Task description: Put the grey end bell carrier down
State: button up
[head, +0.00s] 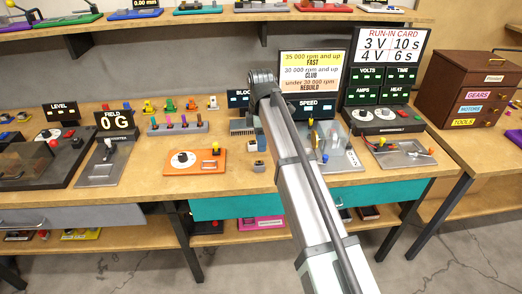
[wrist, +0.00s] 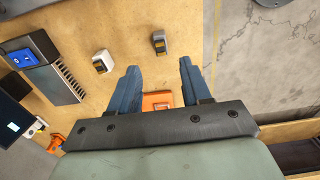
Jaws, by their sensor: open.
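My gripper (wrist: 157,82) is open in the wrist view, with its two blue fingers apart and nothing held between them. A small dark grey block with an orange-tan mark, which looks like the grey end bell carrier (wrist: 159,42), stands on the wooden bench beyond the fingertips, apart from them. It also shows in the head view as a small block (head: 258,166) near the bench's front edge. A similar whitish block (wrist: 103,61) stands farther back on the bench. In the head view my arm crosses the scene and my fingers cannot be made out.
An orange plate with a dial (head: 195,162) lies left of the blocks and partly shows between my fingers. A finned grey block (wrist: 67,82) stands toward the back. The bench's front edge (wrist: 211,45) runs close by the grey block, with floor beyond. Bare wood surrounds both blocks.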

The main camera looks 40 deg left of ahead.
jog(key=shift+r, duration=1.35)
jog(key=s+d+f+n+g+h, duration=0.1)
jog(key=s+d+f, duration=0.35)
jog(key=f, duration=0.25)
jog(key=s+d+f+n+h, duration=0.1)
jog(key=s+d+f+h, duration=0.1)
jog(key=s+d+f, duration=0.35)
jog(key=w+d+f+m+g, duration=0.2)
jog(key=d+f+m, duration=0.5)
jog(key=d+f, duration=0.85)
jog(key=w+d+f+m+g, duration=0.15)
jog(key=d+f+m, duration=0.45)
jog(key=d+f, duration=0.95)
jog(key=s+d+f+m+g+y, duration=0.1)
jog(key=s+d+f+m, duration=0.3)
jog(key=d, duration=0.3)
jog(key=s+d+f+m, duration=0.4)
jog(key=d+f, duration=0.1)
jog(key=d, duration=0.2)
jog(key=s+d+f+m+y, duration=0.1)
jog(key=s+d+f+m, duration=0.1)
jog(key=s+d+m, duration=0.2)
jog(key=s+d+f+m+g+y, duration=0.1)
jog(key=s+d+f+m, duration=0.2)
jog(key=s, duration=0.7)
jog(key=shift+d+f+m, duration=0.15)
jog(key=shift+d+m, duration=0.45)
jog(key=shift+d, duration=0.4)
